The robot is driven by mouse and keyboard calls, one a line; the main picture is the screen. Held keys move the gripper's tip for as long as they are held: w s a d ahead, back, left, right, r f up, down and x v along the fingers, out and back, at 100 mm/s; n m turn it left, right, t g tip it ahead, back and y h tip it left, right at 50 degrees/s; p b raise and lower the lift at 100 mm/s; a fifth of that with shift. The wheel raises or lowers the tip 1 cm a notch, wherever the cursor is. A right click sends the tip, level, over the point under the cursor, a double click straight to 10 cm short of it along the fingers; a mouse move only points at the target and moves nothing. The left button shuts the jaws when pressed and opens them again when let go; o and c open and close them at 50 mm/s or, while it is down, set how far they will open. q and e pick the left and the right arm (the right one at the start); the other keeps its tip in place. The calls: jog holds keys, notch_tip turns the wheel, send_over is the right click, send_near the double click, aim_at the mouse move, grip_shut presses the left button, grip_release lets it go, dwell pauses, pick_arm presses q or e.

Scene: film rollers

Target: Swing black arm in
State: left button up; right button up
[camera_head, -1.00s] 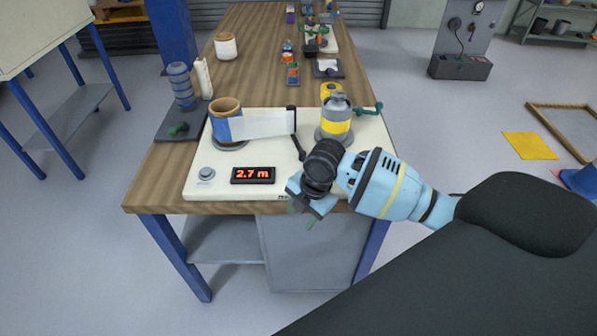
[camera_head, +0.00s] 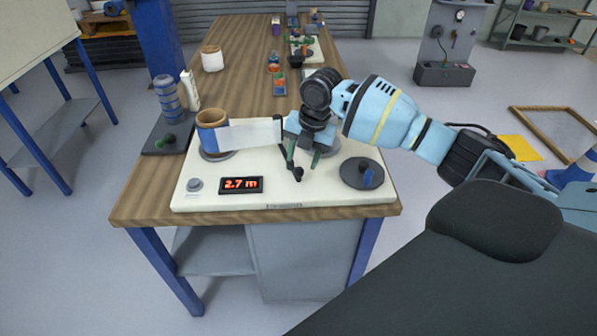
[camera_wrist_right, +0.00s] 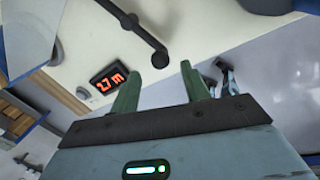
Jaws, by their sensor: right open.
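The black arm (camera_head: 289,152) is a thin bar with a round black knob at its near end, on the cream machine plate (camera_head: 220,205). In the right wrist view the black arm (camera_wrist_right: 135,30) runs diagonally, knob towards the fingers. My right gripper (camera_head: 303,162) has green fingers pointing down, apart, close to the knob. In the wrist view the right gripper (camera_wrist_right: 162,88) is open and empty, its fingertips just below the knob; contact cannot be told. A blue-and-brown roll (camera_head: 213,135) stands left, with a pale film strip (camera_head: 250,133) stretching right. My left gripper is out of view.
A red 2.7 m display (camera_head: 241,184) and a grey knob (camera_head: 195,185) sit at the plate's front left. A dark disc (camera_head: 362,173) lies at its right. My right gripper hides part of the plate's back right. A wooden bench (camera_head: 235,60) extends behind.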

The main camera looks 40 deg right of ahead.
aim_at(300, 168)
jog(key=f, duration=0.4)
jog(key=w+f, duration=0.1)
jog(key=f, duration=0.1)
jog(key=shift+a, duration=0.35)
grip_shut()
